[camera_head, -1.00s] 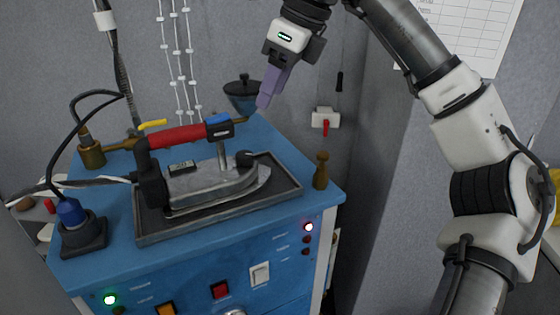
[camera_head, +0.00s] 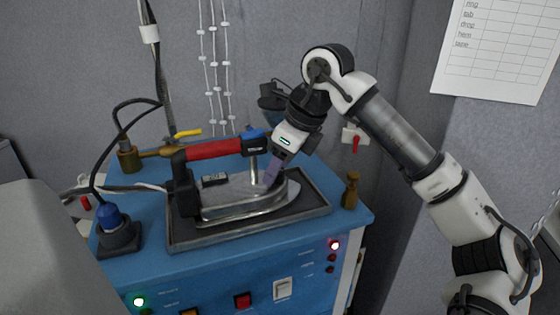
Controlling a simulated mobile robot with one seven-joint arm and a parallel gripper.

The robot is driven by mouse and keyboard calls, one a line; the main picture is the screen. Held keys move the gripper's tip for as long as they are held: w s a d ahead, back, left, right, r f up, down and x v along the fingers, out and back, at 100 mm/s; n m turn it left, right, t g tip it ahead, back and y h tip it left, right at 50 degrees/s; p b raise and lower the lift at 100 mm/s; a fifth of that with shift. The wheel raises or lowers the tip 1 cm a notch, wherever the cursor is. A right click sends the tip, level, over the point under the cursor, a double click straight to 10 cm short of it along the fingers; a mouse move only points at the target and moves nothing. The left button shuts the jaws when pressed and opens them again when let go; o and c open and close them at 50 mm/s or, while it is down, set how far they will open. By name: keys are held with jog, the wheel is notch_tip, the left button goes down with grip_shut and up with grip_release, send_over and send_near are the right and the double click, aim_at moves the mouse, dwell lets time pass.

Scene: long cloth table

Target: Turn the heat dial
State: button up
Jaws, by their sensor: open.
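The iron (camera_head: 235,195) lies flat in a dark tray (camera_head: 190,240) on top of the blue cabinet. It has a red handle (camera_head: 214,149) with a blue and black end piece (camera_head: 256,142). The dark round knob on the iron's top, near its right end, is hidden now behind my fingers. My gripper (camera_head: 270,182) points down at that spot, with its purple fingers just right of the metal post under the handle. It is open. I cannot tell whether the fingers touch the knob or stand around it.
A brass peg (camera_head: 350,190) stands at the cabinet's right corner. A blue plug socket (camera_head: 112,230) with a black cable is at the left. A yellow-levered valve (camera_head: 187,133) sits behind the handle. The cabinet front has switches and lamps (camera_head: 335,245). A grey surface fills the lower left.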

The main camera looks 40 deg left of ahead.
jog(key=shift+c, duration=0.3)
jog(key=c, duration=0.9)
jog(key=shift+n, duration=0.3)
jog(key=n+g+p, duration=0.1)
jog(key=n, duration=0.2)
jog(key=shift+w+a+r+h, duration=0.1)
jog(key=shift+w+h, duration=0.05)
jog(key=shift+h, duration=0.25)
jog(key=shift+w+a+n+g+h+p, duration=0.1)
jog(key=shift+n+g+h+p, duration=0.25)
jog(key=shift+n, duration=0.6)
jog(key=shift+n+g+h+p, duration=0.2)
jog(key=shift+n+p, duration=0.25)
jog(key=shift+n, duration=0.5)
jog(key=o, duration=1)
jog(key=shift+c, duration=0.2)
